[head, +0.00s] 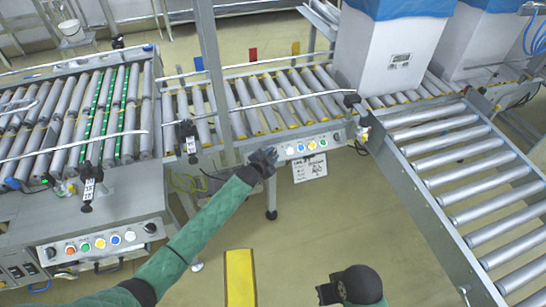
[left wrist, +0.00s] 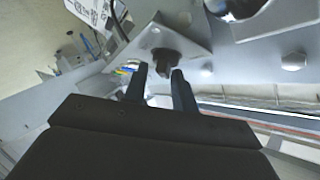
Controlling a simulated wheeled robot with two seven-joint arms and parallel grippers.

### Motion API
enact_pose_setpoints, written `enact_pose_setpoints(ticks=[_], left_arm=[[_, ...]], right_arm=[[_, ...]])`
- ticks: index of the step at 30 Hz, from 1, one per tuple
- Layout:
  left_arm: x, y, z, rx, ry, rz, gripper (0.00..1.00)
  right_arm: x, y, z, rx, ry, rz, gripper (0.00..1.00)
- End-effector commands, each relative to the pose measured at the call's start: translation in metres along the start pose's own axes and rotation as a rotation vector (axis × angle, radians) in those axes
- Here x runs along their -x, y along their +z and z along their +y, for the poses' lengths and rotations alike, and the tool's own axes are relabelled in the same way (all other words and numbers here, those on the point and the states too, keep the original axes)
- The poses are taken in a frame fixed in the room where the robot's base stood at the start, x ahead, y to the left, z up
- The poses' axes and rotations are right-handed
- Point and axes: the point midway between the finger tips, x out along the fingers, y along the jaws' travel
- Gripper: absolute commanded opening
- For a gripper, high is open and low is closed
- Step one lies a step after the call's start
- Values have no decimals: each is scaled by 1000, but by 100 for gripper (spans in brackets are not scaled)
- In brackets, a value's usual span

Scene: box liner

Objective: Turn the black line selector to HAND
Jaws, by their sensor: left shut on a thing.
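The dark selector knob (left wrist: 165,64) sits on a grey metal panel, between the tips of my left gripper's two black fingers in the left wrist view. My left gripper (head: 265,160) is shut on this knob, at the left end of the middle conveyor's control panel (head: 310,152) in the head view. There the gripper hides the knob. The HAND marking and the way the knob points cannot be read. Coloured buttons (left wrist: 127,69) show just left of the fingers in the left wrist view.
A white label sheet (head: 310,168) hangs under the panel. A similar panel (head: 105,241) with coloured buttons stands at the left. Roller conveyors run behind and right, with a blue-lined white box (head: 385,55) on them. A yellow floor marking (head: 239,277) lies on open floor.

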Motion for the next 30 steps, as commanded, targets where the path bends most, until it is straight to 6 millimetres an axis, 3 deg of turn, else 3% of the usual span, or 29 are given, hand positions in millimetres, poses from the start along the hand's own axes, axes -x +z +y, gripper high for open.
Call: enact_pose_setpoints(ticks=[1,7,8,10,30], left_arm=[[0,0,14,3,14,-1,5],[0,0,14,3,14,-1,5],[0,0,14,3,14,-1,29],[0,-1,13,3,14,0,43],[1,-1,5,-1,5,1,44]], right_arm=[[-1,0,0,0,0,0,0],[-1,-1,0,-1,-1,2,0],[-1,-1,0,-1,-1,2,0],[0,-1,0,-1,-1,3,0],[-1,0,0,0,1,0,0]])
